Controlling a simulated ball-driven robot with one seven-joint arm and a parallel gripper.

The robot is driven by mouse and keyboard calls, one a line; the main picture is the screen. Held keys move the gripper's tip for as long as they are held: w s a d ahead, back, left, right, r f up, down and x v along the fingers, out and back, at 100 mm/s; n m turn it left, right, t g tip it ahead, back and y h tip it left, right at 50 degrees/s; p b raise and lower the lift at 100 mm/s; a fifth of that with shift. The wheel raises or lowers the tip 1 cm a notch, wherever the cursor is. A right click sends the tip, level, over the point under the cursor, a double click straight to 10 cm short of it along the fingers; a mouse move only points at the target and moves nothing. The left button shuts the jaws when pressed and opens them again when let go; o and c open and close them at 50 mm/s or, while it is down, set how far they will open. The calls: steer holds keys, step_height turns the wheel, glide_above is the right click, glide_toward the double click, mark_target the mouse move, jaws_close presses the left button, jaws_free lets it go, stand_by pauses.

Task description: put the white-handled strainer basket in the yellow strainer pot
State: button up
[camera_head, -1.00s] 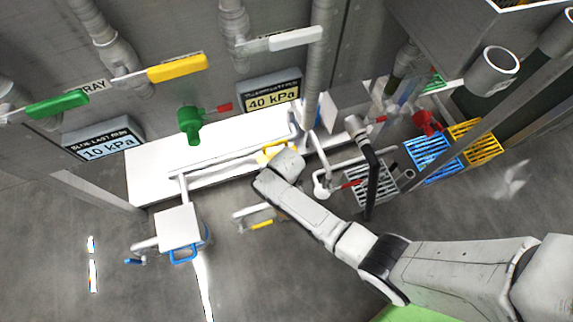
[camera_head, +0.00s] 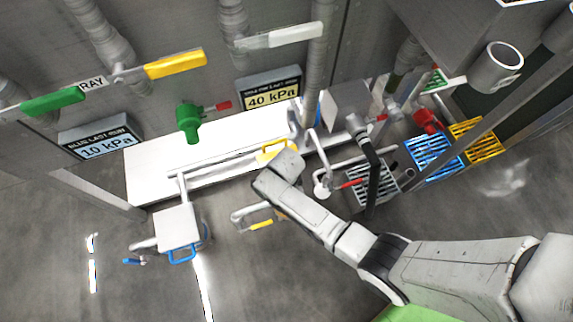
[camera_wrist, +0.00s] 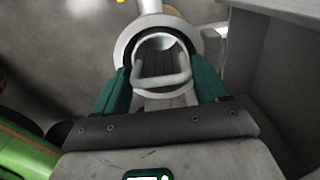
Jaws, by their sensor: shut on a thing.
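In the wrist view, my gripper (camera_wrist: 163,82) has its teal fingers on either side of a pale U-shaped handle (camera_wrist: 163,90) and is shut on it. The handle belongs to the strainer basket (camera_wrist: 160,62), whose dark inside shows between the fingers. A round pale rim (camera_wrist: 122,48) shows around or behind the basket; I cannot tell whether the basket is inside it or above it. In the head view, my gripper's fingers and the basket are hidden behind my wrist. A yellow handle or lid piece (camera_head: 278,148) shows just beyond my wrist, and a yellow lever (camera_head: 260,224) below it.
A white bench (camera_head: 150,170) runs along the wall behind my gripper. Pipes and a grey box (camera_head: 348,104) stand close on the right. Blue (camera_head: 432,155) and yellow (camera_head: 476,142) grates lie farther right. Open floor is in front.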

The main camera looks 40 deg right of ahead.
steer(key=shift+f, duration=0.3)
steer(key=o, duration=1.5)
steer(key=shift+r, duration=0.1)
step_height(320, 180, up, 11)
steer(key=p, duration=0.5)
steer(key=shift+f, duration=0.2)
steer(key=s+d+r+n+t, duration=0.1)
steer(key=s+d+r+n, duration=0.3)
steer(key=s+r+n, duration=0.5)
steer(key=s+d+r+n, duration=0.4)
steer(key=s+r+n, duration=0.3)
steer(key=n, duration=0.4)
step_height(320, 180, up, 22)
steer(key=n+p, duration=0.1)
steer(key=p, duration=2)
steer(key=shift+s, duration=0.35)
